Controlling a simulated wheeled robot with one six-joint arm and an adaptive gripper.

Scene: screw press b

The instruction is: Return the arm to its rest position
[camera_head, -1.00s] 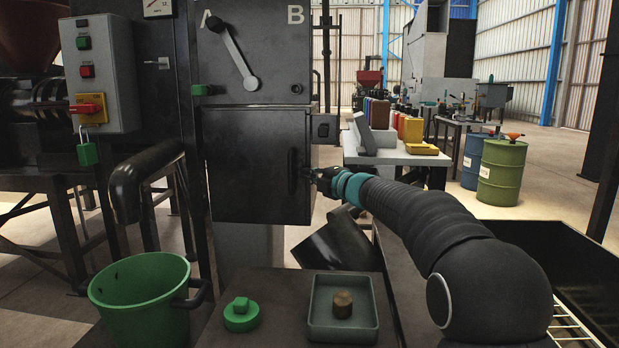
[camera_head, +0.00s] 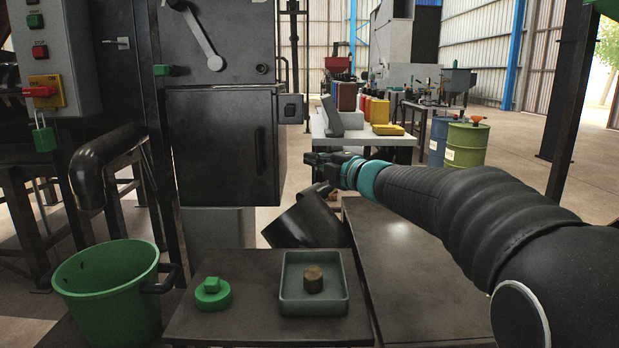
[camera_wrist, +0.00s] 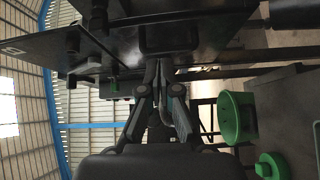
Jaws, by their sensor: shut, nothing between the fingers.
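My gripper (camera_head: 312,160) is shut and empty at the end of my arm, which reaches in from the right of the head view. It is in the air to the right of the press cabinet door (camera_head: 224,146), apart from the door's dark vertical handle (camera_head: 260,152). The door looks closed. In the wrist view my gripper (camera_wrist: 158,66) points at the dark machine, with its fingers together.
A green bucket (camera_head: 108,300) stands at lower left. A green knobbed disc (camera_head: 212,294) and a grey tray (camera_head: 288,305) holding a brown block (camera_head: 313,278) rest on the front table. A dark chute (camera_head: 305,222) is below my gripper. The bench at right (camera_head: 415,290) is clear.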

